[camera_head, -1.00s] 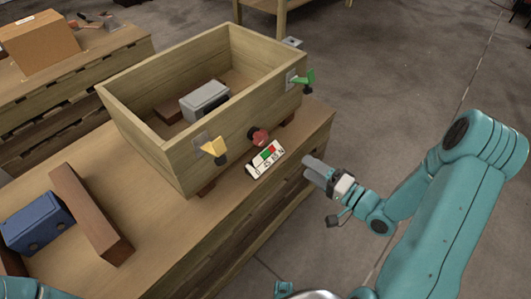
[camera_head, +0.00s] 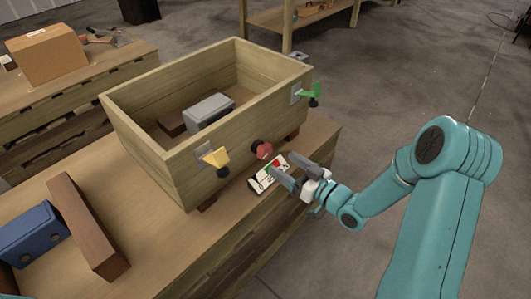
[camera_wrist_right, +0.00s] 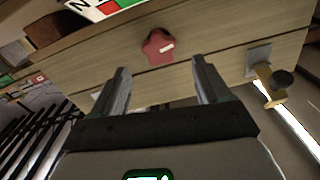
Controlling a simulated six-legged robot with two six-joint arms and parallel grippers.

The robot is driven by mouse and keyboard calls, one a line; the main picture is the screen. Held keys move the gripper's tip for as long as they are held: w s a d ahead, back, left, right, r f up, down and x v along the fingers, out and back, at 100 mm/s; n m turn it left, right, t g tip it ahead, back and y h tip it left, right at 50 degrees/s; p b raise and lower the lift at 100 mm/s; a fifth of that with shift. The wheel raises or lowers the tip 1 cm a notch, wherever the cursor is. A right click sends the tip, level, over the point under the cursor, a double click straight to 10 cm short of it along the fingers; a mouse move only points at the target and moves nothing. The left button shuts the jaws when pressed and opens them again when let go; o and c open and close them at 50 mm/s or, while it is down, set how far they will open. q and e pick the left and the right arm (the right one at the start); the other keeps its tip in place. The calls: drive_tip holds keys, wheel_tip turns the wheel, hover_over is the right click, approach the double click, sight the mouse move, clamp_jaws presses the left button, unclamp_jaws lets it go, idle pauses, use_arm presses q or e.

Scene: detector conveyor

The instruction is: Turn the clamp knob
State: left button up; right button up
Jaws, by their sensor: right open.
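The clamp knob (camera_head: 262,149) is a red lobed knob on the front wall of an open wooden box (camera_head: 165,165). It shows large in the right wrist view (camera_wrist_right: 158,46), with a pale mark on its face. My right gripper (camera_head: 281,163) is open and empty, in front of the knob and a little to its right. In the wrist view its two fingers (camera_wrist_right: 161,66) point towards the box wall, one on either side of the knob's line. The knob appears just beyond the fingertips; I see no contact. My left gripper is out of view.
A scale plate (camera_head: 260,182) with green and red patches lies under the knob, partly behind the gripper. A yellow lever (camera_head: 216,158) and a green lever (camera_head: 309,90) flank the knob. A grey block (camera_head: 208,108) sits in the box. A blue block (camera_head: 30,235) lies at left.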

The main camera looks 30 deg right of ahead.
sight(268, 153)
drive_tip(key=x, duration=0.8)
drive_tip(key=shift+w+b, duration=0.1)
drive_tip(key=shift+b, duration=0.25)
drive_tip(key=c, duration=1)
